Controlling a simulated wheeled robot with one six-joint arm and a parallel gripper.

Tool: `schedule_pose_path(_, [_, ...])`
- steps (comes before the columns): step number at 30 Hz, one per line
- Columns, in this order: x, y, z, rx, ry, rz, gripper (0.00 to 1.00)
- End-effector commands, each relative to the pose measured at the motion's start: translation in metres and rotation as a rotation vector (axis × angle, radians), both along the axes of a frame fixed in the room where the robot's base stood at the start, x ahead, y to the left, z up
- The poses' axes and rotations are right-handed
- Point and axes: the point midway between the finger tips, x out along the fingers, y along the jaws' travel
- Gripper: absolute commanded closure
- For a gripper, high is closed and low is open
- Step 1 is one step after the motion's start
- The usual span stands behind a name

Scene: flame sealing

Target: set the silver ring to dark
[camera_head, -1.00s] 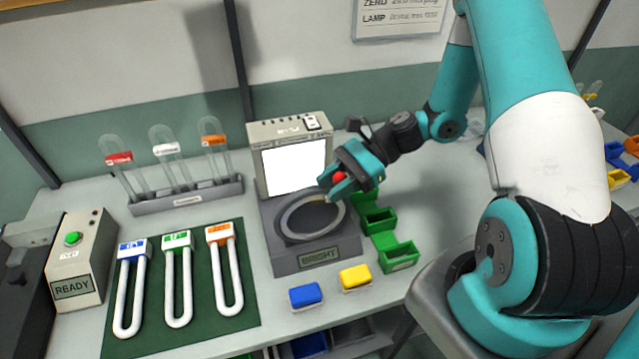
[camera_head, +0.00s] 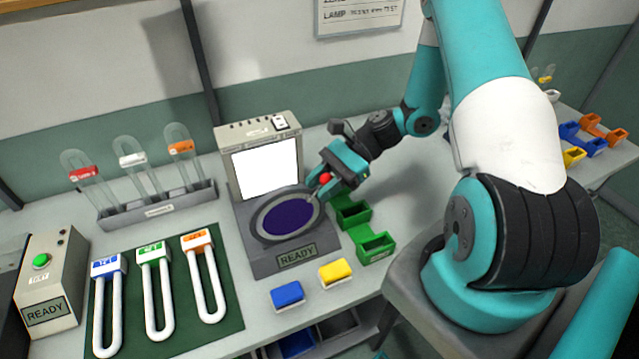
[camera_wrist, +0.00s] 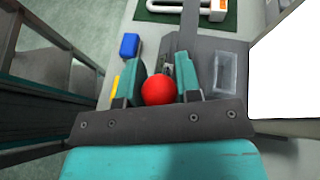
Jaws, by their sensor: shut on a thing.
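The silver ring (camera_head: 256,222) lies flat on the dark grey base of the instrument, around a dark purple disc (camera_head: 289,216). The label on the base front (camera_head: 297,256) reads READY. My gripper (camera_head: 321,181) is at the ring's upper right edge, shut on a red ball knob (camera_head: 325,178). In the wrist view the red knob (camera_wrist: 158,90) sits between the two teal fingers. The fingers and knob hide part of the ring's right edge, and how the knob joins the ring is not clear.
A white lit screen (camera_head: 265,168) stands behind the ring. Green bins (camera_head: 374,247) stand close on the right, with a blue block (camera_head: 287,295) and a yellow block (camera_head: 335,273) in front. Tubes lie on a green mat (camera_head: 220,285) at left.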

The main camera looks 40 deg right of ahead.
Motion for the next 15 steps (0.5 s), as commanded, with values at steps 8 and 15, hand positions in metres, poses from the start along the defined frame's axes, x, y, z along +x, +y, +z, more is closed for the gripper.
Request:
schedule_pose_path(8, [-0.0005, -0.0004, -0.0013, -0.003, 0.003, 0.0, 0.59])
schedule_pose_path(15, [-0.0002, -0.0005, -0.0007, -0.002, 0.003, 0.001, 0.59])
